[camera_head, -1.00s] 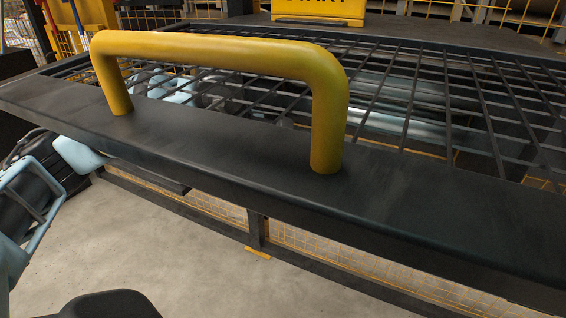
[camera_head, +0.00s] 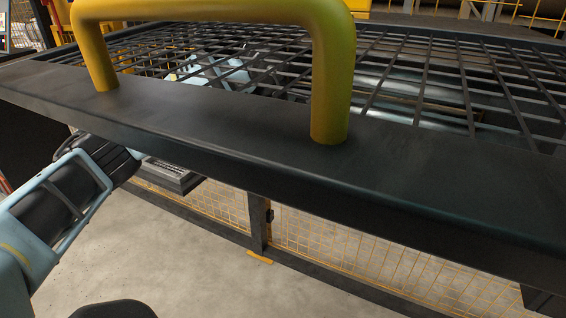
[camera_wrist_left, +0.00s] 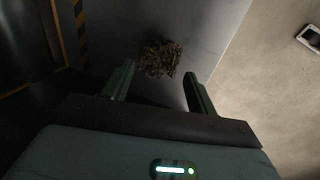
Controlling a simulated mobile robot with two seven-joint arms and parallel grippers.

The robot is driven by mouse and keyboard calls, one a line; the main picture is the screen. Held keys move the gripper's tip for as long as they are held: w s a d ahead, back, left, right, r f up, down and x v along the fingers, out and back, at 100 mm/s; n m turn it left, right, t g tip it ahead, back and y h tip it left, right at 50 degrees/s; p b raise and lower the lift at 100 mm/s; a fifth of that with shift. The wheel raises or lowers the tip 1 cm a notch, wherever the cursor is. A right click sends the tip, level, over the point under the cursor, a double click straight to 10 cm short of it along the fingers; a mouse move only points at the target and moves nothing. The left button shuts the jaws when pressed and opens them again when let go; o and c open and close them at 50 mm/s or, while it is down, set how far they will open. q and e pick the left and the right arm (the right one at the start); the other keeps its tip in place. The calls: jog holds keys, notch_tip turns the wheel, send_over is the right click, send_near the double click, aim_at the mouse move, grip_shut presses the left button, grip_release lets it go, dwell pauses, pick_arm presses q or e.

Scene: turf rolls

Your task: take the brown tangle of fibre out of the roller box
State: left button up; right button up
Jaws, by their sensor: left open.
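The brown tangle of fibre (camera_wrist_left: 160,57) shows in the left wrist view against a grey flat surface. My left gripper (camera_wrist_left: 158,70) is open, with one finger on each side of the view below the tangle. The tangle appears just beyond the fingertips, not gripped; I cannot tell the exact gap. In the head view my left arm comes in from the left and passes behind the dark edge of a mesh guard; pale blue parts of it show through the mesh. The tangle is not visible in the head view. My right gripper is not in view.
The mesh guard (camera_head: 440,178) with a thick yellow handle (camera_head: 331,85) fills the upper head view, close to the camera. Concrete floor (camera_head: 180,260) and a yellow wire fence (camera_head: 350,250) lie below. A black-and-yellow striped edge (camera_wrist_left: 80,35) shows left of the tangle.

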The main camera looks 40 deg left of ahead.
pick_arm(q)
jog(key=shift+f, duration=0.25)
jog(key=b+x, duration=0.1)
jog(key=x, duration=0.3)
jog(key=shift+w+f+b, duration=0.15)
jog(key=shift+f+b, duration=0.2)
jog(key=shift+b, duration=0.05)
jog(key=shift+r, duration=0.1)
jog(key=c, duration=0.8)
jog(key=shift+r, duration=0.1)
